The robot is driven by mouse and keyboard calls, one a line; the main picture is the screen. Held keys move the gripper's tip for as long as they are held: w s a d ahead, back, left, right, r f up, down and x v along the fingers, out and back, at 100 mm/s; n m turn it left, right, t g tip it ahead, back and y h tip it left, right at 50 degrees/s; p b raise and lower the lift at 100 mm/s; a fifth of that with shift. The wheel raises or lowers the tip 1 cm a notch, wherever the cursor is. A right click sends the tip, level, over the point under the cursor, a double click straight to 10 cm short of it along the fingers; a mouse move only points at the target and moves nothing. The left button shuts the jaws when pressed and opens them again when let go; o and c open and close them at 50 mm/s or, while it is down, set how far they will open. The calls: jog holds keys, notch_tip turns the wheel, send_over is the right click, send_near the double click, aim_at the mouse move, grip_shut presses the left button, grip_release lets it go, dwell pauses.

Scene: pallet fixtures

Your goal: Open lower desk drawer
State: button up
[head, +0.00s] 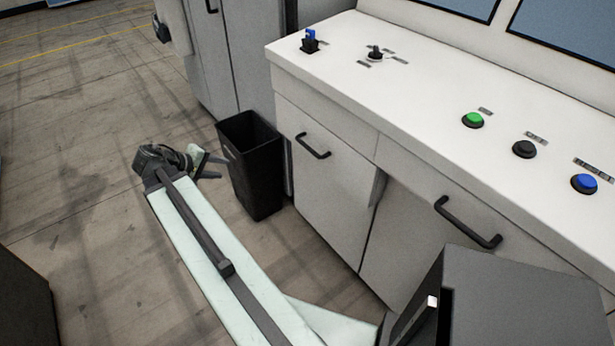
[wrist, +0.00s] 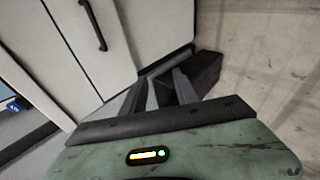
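The white desk (head: 325,88) stands at the right in the head view, with pale fronts below its top. The left front (head: 325,195) has a dark bar handle (head: 313,146); a second handle (head: 468,222) is on the front farther right. I cannot tell for certain which front is the lower drawer. A narrow side face shows at the left front's right edge, so it may stand slightly proud. My gripper (head: 219,168) is open and empty, left of the desk, apart from both handles. The wrist view shows its spread fingers (wrist: 160,78) and one handle (wrist: 93,25) at upper left.
A black bin (head: 254,170) stands on the floor between my gripper and the desk; it also shows beyond the fingers in the wrist view (wrist: 205,72). A grey cabinet (head: 215,60) is behind it. Coloured buttons (head: 473,120) sit on the desk top.

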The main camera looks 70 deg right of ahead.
jog(key=s+d+f+m+g+h+b, duration=0.1)
jog(key=s+d+f+g+b, duration=0.15)
jog(key=s+d, duration=0.3)
jog(key=s+d+f+g+h+b, duration=0.1)
jog(key=s+d+f+b, duration=0.1)
jog(key=s+d+b, duration=0.3)
jog(key=g+h+b, duration=0.2)
send_near(307, 148)
jog(key=r+x, duration=0.1)
jog(key=x, duration=0.2)
jog(key=shift+m, duration=0.4)
jog(key=x, duration=0.2)
jog(key=b+x, duration=0.1)
jog(key=x, duration=0.2)
jog(key=f+x, duration=0.1)
jog(key=x, duration=0.2)
jog(key=shift+f+b, duration=0.1)
jog(key=shift+b, duration=0.3)
grip_shut()
jog(key=shift+w, duration=0.1)
